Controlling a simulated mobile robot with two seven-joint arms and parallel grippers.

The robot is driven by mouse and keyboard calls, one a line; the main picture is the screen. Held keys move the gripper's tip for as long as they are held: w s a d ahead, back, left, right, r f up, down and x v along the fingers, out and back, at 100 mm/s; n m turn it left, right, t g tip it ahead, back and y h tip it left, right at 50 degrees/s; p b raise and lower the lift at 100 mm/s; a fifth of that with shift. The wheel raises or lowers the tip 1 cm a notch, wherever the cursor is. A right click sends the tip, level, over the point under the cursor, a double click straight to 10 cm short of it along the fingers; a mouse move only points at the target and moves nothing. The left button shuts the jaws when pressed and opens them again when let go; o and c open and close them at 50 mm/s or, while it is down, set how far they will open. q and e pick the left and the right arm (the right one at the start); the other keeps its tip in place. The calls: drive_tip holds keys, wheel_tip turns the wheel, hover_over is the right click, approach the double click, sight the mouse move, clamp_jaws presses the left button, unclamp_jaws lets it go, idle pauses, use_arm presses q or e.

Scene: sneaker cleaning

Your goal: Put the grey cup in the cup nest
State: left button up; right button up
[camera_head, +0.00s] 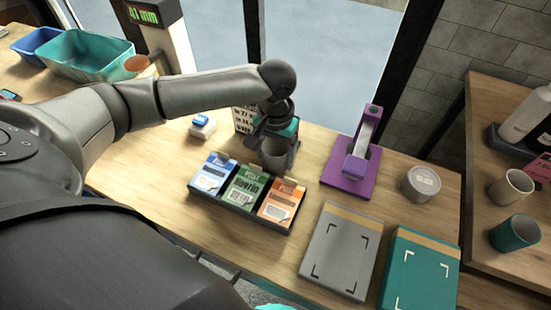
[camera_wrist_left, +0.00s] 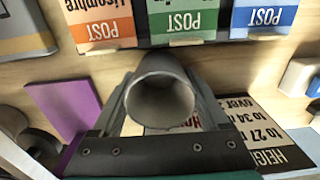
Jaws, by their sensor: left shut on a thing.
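My left gripper (camera_head: 276,140) is shut on the grey cup (camera_head: 273,156) above the wooden table, behind the card tray. In the left wrist view the cup (camera_wrist_left: 162,97) sits between the two fingers (camera_wrist_left: 162,105), its round open mouth facing the camera. The fingers hide part of it in the head view. I cannot tell which thing is the cup nest. My right gripper is not in view.
A black tray (camera_head: 232,205) holds blue, green and orange cards. A purple stand (camera_head: 349,184), a round tin (camera_head: 422,184), a grey panel (camera_head: 342,250) and a teal panel (camera_head: 420,270) lie to the right. A beige cup (camera_head: 511,188) and teal cup (camera_head: 515,233) stand on the right table.

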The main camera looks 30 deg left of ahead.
use_arm(q)
drive_tip(key=shift+f, duration=0.65)
drive_tip(key=o, duration=1.2)
drive_tip(key=shift+f, duration=0.1)
